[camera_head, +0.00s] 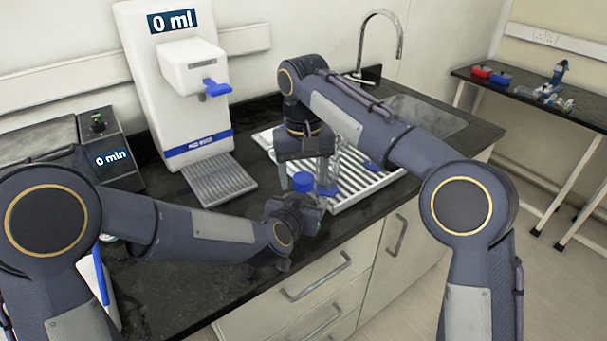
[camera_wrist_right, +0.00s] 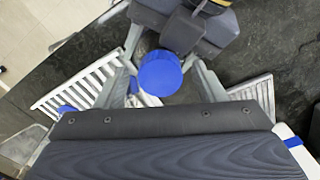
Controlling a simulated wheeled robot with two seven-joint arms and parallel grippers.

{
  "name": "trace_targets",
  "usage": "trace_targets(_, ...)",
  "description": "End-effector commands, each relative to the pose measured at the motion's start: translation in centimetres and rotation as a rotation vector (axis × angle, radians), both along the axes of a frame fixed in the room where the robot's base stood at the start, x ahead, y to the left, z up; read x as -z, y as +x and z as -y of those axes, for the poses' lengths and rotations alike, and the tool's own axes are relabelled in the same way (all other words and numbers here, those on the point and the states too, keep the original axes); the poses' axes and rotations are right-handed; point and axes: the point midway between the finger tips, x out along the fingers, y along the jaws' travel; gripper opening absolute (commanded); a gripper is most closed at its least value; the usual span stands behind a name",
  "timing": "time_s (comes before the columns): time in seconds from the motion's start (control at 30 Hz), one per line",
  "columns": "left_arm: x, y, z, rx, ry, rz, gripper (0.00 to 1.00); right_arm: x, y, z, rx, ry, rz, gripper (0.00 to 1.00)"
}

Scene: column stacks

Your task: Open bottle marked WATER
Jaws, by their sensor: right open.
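A round blue cap (camera_head: 303,182) shows just above my left gripper (camera_head: 296,212), near the counter's front edge. The bottle body below it is hidden, and no WATER label is readable. My left gripper is at the bottle's place, but its fingertips are too covered to show whether they are shut. My right gripper (camera_head: 304,168) points down over the cap, with its fingers apart. In the right wrist view the blue cap (camera_wrist_right: 160,73) sits between the open right fingers, with my left gripper (camera_wrist_right: 190,30) close beside it.
A white dispenser (camera_head: 180,90) reading 0 ml stands behind, with a grey drip tray (camera_head: 218,180). A white ribbed drying rack (camera_head: 365,184) with clear, blue-tipped glassware lies right behind my right gripper. A sink (camera_head: 425,115) and tap (camera_head: 400,45) are farther back.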

Motion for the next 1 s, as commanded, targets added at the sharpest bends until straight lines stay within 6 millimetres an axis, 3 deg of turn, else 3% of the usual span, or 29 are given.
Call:
trace_targets(0.4,0.0,0.0,0.0,0.0,0.0,0.0,0.0,-4.1,0.0,-0.1,0.001,0.0,0.001,0.63)
trace_targets(0.57,0.0,0.0,0.0,0.0,0.0,0.0,0.0,-4.6,0.0,0.0,0.021,0.0,-0.001,0.6)
trace_targets(0.67,0.0,0.0,0.0,0.0,0.0,0.0,0.0,-4.8,0.1,0.1,0.127,-0.001,-0.005,0.6)
trace_targets(1.0,0.0,0.0,0.0,0.0,0.0,0.0,0.0,-7.0,0.2,0.1,0.863,-0.003,-0.006,0.6)
